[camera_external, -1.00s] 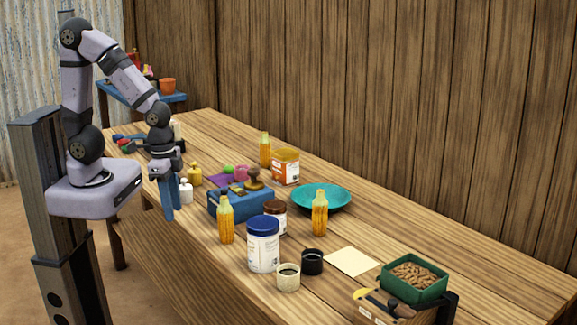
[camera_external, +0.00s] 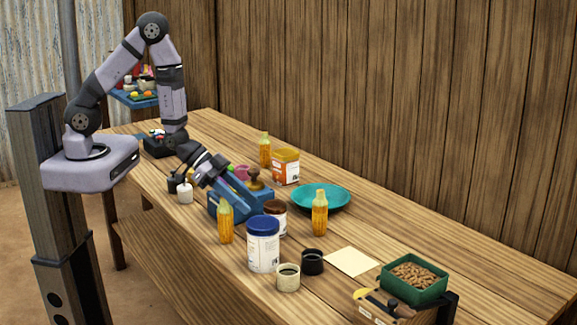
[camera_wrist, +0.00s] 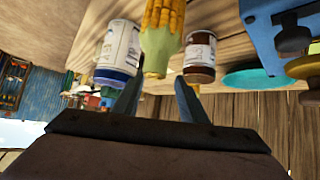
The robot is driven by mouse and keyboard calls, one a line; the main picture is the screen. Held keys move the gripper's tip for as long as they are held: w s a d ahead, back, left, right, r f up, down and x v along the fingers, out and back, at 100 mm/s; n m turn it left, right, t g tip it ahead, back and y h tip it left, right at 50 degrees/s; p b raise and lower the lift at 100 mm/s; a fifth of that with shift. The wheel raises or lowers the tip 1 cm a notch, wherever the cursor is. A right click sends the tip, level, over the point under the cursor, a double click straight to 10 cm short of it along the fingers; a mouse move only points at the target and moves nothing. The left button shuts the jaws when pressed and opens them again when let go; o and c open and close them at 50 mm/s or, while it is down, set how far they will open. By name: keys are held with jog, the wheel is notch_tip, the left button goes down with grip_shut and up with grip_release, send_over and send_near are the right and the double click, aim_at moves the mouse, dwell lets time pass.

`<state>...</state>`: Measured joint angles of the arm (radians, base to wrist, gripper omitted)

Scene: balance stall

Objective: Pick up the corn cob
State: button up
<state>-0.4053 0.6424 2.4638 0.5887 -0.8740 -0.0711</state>
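Several yellow corn cobs with pale green tops stand upright on the wooden table: a near-left cob (camera_external: 225,224), a middle cob (camera_external: 320,214) and a far cob (camera_external: 264,150). My gripper (camera_external: 243,192) is tilted down to the right, by the blue box and just above the near-left cob in the picture. Contact is not visible.
A blue box (camera_external: 226,212) stands by my gripper, partly hidden. A white jar with blue lid (camera_external: 263,249) and a brown-lidded jar (camera_external: 275,222) stand close to the cobs. A teal plate (camera_external: 335,200), cups and a green tray (camera_external: 440,289) lie right.

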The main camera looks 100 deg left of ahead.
aim_at(221, 208)
jog(key=s+t, duration=0.2)
jog(key=s+f+m+t+h, duration=0.1)
jog(key=t, duration=0.1)
jog(key=s+t+h+b, duration=0.1)
jog(key=s+t, duration=0.1)
jog(key=shift+s+d+f, duration=0.15)
jog(key=shift+s+f, duration=0.15)
jog(key=shift+f, duration=0.1)
jog(key=shift+s+r+t, duration=0.35)
jog(key=shift+s+t, duration=0.15)
jog(key=shift+t, duration=0.2)
jog(key=x, duration=0.5)
grip_shut()
